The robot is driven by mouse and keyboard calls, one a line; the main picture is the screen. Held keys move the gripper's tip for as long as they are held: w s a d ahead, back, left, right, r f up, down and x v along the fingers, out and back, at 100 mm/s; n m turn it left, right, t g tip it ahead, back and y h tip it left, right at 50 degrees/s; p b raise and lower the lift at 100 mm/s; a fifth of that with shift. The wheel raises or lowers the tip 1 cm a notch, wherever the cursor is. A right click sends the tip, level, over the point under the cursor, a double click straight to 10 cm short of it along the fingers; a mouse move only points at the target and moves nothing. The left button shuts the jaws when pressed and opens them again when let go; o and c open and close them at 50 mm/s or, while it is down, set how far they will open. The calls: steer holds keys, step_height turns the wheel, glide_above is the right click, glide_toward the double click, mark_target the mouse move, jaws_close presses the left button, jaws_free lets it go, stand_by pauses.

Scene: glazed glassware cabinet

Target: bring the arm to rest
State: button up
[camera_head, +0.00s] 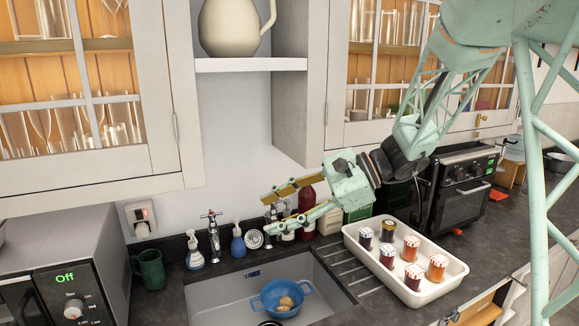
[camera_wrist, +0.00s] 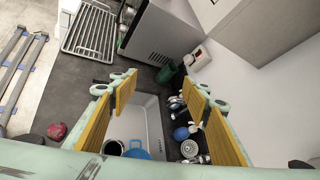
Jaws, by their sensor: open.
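My gripper (camera_head: 266,197) is open and empty. In the head view it is held in the air above the back right part of the sink, pointing left. Its yellow-padded fingers also show in the wrist view (camera_wrist: 160,95), spread wide with nothing between them. My green arm reaches in from the upper right, in front of the right glazed cabinet (camera_head: 385,60).
The sink (camera_head: 215,300) holds a blue colander (camera_head: 283,298). A white tray (camera_head: 405,290) of several jars stands to its right. Taps, soap bottles and a dark red bottle (camera_head: 307,200) line the back. A microwave (camera_head: 70,270) stands left; a cream jug (camera_head: 230,28) sits on the shelf above.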

steer(key=s+d+r+n+h, duration=0.2)
steer(key=s+d+n+h, duration=0.15)
steer(key=s, duration=0.95)
steer(key=s+d+n+t+h+b, duration=0.1)
steer(key=s+d+n+h, duration=0.3)
steer(key=s+d, duration=0.6)
steer(key=s+d+n+t+h+b, duration=0.1)
steer(key=s+d+n+h, duration=0.4)
steer(key=s+d, duration=0.6)
steer(key=s+t, duration=0.1)
steer(key=s, duration=0.4)
steer(key=shift+s+d, duration=0.15)
steer(key=shift+s, duration=0.2)
